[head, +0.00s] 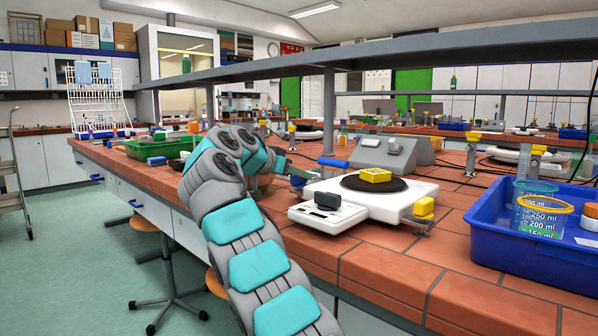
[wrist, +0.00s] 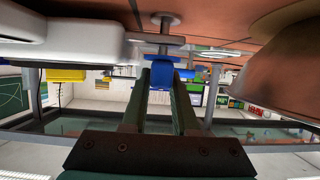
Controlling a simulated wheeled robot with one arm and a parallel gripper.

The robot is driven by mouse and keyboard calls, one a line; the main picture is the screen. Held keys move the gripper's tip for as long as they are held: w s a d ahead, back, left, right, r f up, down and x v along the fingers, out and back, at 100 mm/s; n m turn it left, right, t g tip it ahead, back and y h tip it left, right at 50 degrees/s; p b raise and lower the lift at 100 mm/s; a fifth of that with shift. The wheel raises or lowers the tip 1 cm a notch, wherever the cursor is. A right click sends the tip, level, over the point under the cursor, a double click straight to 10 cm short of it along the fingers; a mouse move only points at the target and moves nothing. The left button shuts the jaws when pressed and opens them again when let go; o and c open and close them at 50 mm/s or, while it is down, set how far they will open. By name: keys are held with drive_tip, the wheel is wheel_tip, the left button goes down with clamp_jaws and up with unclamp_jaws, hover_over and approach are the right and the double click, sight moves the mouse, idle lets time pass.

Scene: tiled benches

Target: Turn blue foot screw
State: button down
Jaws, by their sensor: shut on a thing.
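A white balance (head: 375,207) with a dark round pan stands on the tiled bench, a yellow block (head: 376,175) on its pan. My gripper (head: 298,178) is at the balance's left side. In the wrist view, my gripper (wrist: 163,88) has its two fingers shut on the blue foot screw (wrist: 162,72), one on each side. A metal stem with a round disc shows beyond the screw. In the head view, the screw is mostly hidden by my gripper. A yellow foot screw (head: 424,208) is at the balance's front right corner.
A blue tray (head: 500,250) with beakers (head: 541,216) stands at the right. A grey sloped instrument (head: 383,155) is behind the balance. A shelf post (head: 328,110) rises behind my gripper. Bare tiles lie in front of the balance.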

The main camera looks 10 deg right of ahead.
drive_tip(key=c, duration=0.7)
unclamp_jaws()
drive_tip(key=p+v, duration=0.1)
drive_tip(key=v, duration=0.6)
drive_tip(key=shift+s+a+r, duration=0.2)
drive_tip(key=shift+a, duration=0.05)
drive_tip(key=shift+a, duration=0.1)
